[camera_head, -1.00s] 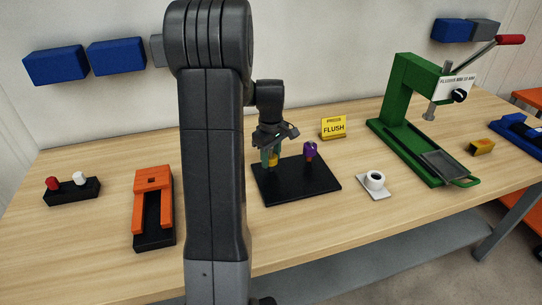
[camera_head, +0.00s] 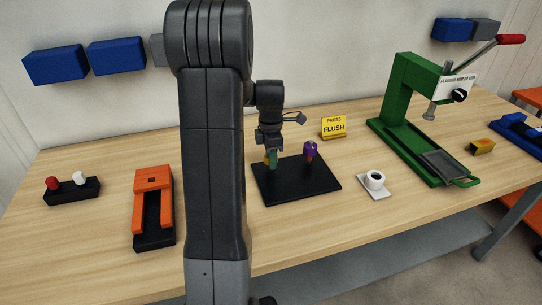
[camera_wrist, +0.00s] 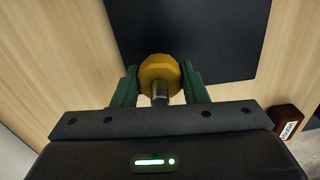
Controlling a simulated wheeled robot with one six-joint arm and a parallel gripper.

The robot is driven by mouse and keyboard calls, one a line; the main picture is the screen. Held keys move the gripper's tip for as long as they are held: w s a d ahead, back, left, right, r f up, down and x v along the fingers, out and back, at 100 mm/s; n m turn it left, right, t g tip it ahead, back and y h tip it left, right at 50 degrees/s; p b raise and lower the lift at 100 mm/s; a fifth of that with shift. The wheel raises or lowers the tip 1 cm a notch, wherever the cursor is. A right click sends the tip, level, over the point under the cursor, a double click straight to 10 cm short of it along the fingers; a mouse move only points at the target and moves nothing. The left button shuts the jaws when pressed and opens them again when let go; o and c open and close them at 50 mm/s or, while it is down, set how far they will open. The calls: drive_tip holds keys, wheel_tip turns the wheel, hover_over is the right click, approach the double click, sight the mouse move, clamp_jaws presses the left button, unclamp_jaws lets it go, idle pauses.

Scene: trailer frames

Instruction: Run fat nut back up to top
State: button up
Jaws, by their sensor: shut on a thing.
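The fat nut (camera_wrist: 158,70) is yellow and many-sided. In the wrist view it sits between the green fingers of my gripper (camera_wrist: 160,82), which is shut on it. A grey metal rod (camera_wrist: 160,93) shows at the nut's near side. In the head view my gripper (camera_head: 271,160) points down over the left part of a black base plate (camera_head: 292,192); a bit of the yellow nut (camera_head: 266,159) shows beside the fingers. The nut's height on the rod cannot be told.
A purple piece (camera_head: 310,152) stands on the right of the plate. An orange fixture (camera_head: 153,178) and a red-and-white-knobbed block (camera_head: 72,193) stand left.

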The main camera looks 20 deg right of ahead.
drive_tip(key=n, duration=0.6)
drive_tip(key=shift+s+a+f+n, duration=0.1)
drive_tip(key=shift+n, duration=0.2)
drive_tip(key=n, duration=0.5)
drive_tip(key=shift+n, duration=0.3)
drive_tip(key=o, duration=1)
drive_tip(key=shift+c, duration=0.2)
wheel_tip(320, 180, up, 14)
